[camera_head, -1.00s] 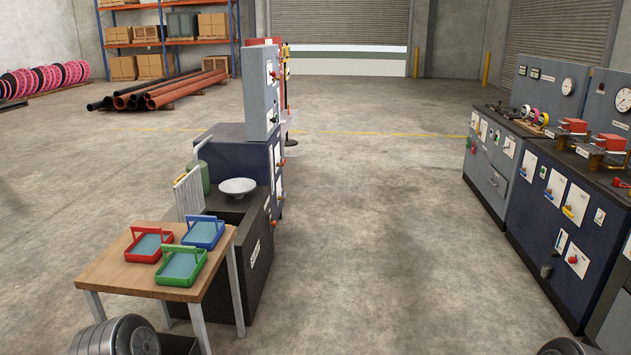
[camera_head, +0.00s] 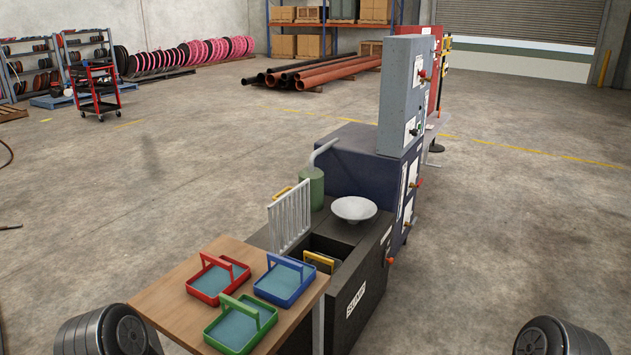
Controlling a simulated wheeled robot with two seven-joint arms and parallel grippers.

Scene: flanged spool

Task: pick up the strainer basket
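Three shallow handled baskets with blue-grey mesh floors stand on a wooden table: a red basket (camera_head: 210,284), a blue basket (camera_head: 283,297) and a green basket (camera_head: 233,345). A yellow handle (camera_head: 319,259) shows inside the open dark tank marked SUMP (camera_head: 357,296) beside the table; most of what it belongs to is hidden by the tank wall. I cannot tell which of these is the strainer basket. Neither gripper is in view; only dark rounded parts of my arms show at the bottom left and bottom right corners.
The wooden table (camera_head: 168,299) adjoins the sump tank. A white rack (camera_head: 289,220), a green canister (camera_head: 311,188) and a pale bowl (camera_head: 354,209) are at the tank. A tall grey cabinet (camera_head: 401,85) stands behind.

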